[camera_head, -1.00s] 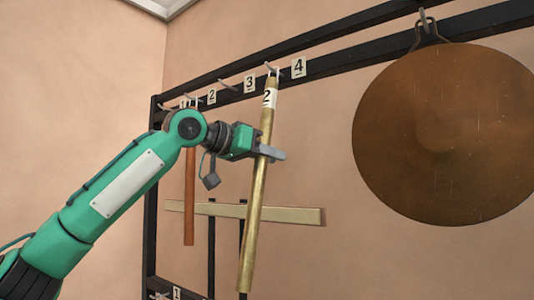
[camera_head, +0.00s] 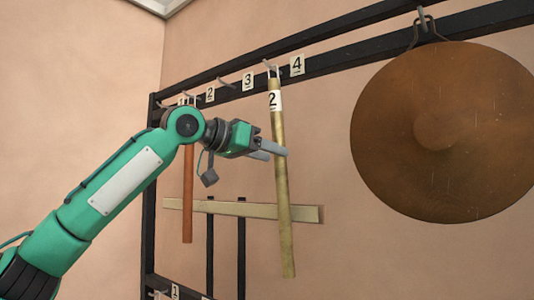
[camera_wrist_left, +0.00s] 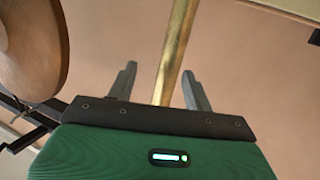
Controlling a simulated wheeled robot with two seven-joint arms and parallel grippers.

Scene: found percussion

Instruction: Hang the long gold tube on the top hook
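The long gold tube (camera_head: 281,190), with a "2" label near its top, hangs by a pale loop from a hook (camera_head: 269,65) on the rack's top rail, between the plates 3 and 4. It leans slightly, bottom end to the right. My left gripper (camera_head: 272,151) is open beside the tube's upper part. In the left wrist view the tube (camera_wrist_left: 176,50) runs between the two spread fingers (camera_wrist_left: 158,88), with gaps on both sides. My right gripper is not in view.
A copper-coloured tube (camera_head: 188,195) hangs at the left of the top rail (camera_head: 350,62). A large brown gong (camera_head: 440,130) hangs at the right. A pale horizontal bar (camera_head: 230,208) lies behind the gold tube. Below the gong is bare wall.

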